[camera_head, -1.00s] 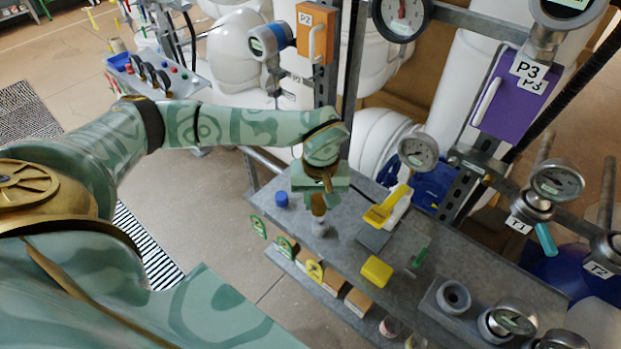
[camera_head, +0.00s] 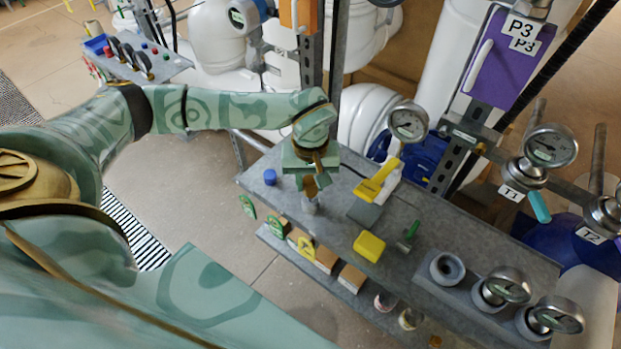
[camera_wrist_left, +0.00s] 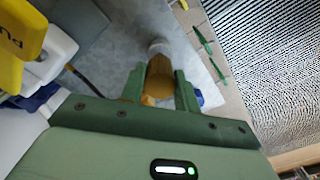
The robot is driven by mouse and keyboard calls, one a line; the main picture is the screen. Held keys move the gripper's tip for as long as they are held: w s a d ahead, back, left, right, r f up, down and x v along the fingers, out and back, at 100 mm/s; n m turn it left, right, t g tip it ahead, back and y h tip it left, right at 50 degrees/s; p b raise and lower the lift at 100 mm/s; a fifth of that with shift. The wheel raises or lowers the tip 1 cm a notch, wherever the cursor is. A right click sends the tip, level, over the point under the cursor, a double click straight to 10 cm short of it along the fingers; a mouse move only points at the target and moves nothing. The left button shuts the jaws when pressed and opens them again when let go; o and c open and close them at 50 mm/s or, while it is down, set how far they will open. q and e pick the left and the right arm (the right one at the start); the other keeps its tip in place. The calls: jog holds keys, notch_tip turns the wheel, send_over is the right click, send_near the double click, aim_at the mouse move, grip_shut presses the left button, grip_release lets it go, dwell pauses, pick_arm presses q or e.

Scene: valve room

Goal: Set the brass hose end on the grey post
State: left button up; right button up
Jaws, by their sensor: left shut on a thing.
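My left gripper (camera_head: 309,186) is over the left part of the grey bench, pointing down, its fingers shut on the brass hose end (camera_wrist_left: 158,80). In the left wrist view the brass piece sits between the two green fingers. The grey post (camera_head: 311,206) stands directly below the brass piece in the head view, and its pale top also shows beyond the brass in the left wrist view (camera_wrist_left: 160,47). The two look in line; I cannot tell whether they touch. My right gripper is not in view.
A blue cap (camera_head: 270,177) stands left of the post. A yellow-handled tool (camera_head: 377,181) on a grey block, a yellow block (camera_head: 369,246) and a small green valve (camera_head: 408,236) are to the right. Gauges (camera_head: 505,286) fill the bench's right end. Tags hang along the front edge.

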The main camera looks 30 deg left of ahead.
pick_arm(q)
jog(key=shift+r, duration=0.1)
jog(key=shift+f, duration=0.45)
dwell(0.4)
jog(key=shift+p, duration=0.35)
jog(key=shift+f, duration=0.25)
dwell(0.6)
jog(key=shift+f, duration=0.25)
jog(key=shift+f, duration=0.15)
dwell(0.4)
jog(key=shift+f, duration=0.3)
